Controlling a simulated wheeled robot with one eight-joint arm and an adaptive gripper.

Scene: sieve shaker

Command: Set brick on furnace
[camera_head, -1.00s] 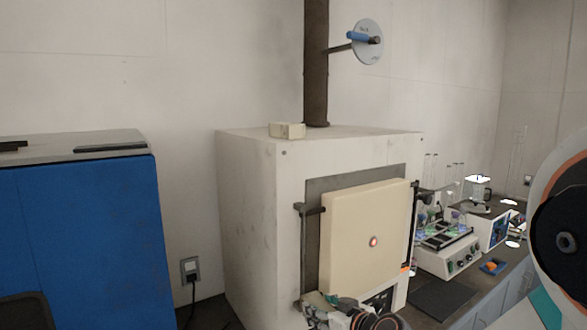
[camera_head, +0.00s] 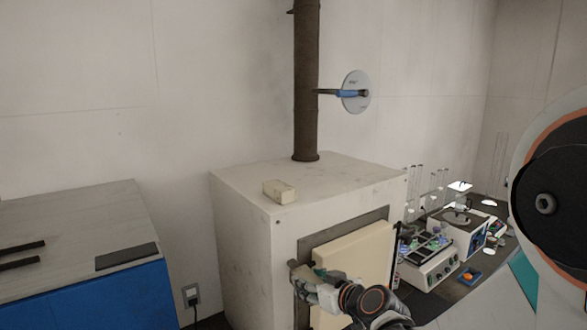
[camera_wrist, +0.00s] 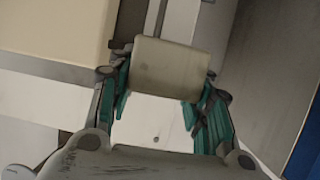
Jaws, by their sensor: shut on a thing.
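The white furnace (camera_head: 240,225) stands in the middle of the head view, with a cream door on its front. One pale brick (camera_head: 279,191) lies on its top near the front left edge. My gripper (camera_head: 304,274) is in front of the furnace's upper left front, below the top surface. In the wrist view my gripper (camera_wrist: 160,92) is shut on another beige brick (camera_wrist: 169,68), held between its teal fingers. In the head view the held brick is hard to make out beside the fingers.
A dark flue pipe (camera_head: 306,90) rises from the furnace top, with a round plate (camera_head: 356,91) on a handle. The rest of the top is clear. A blue cabinet (camera_head: 120,295) stands left. A bench with lab equipment (camera_head: 430,260) is right.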

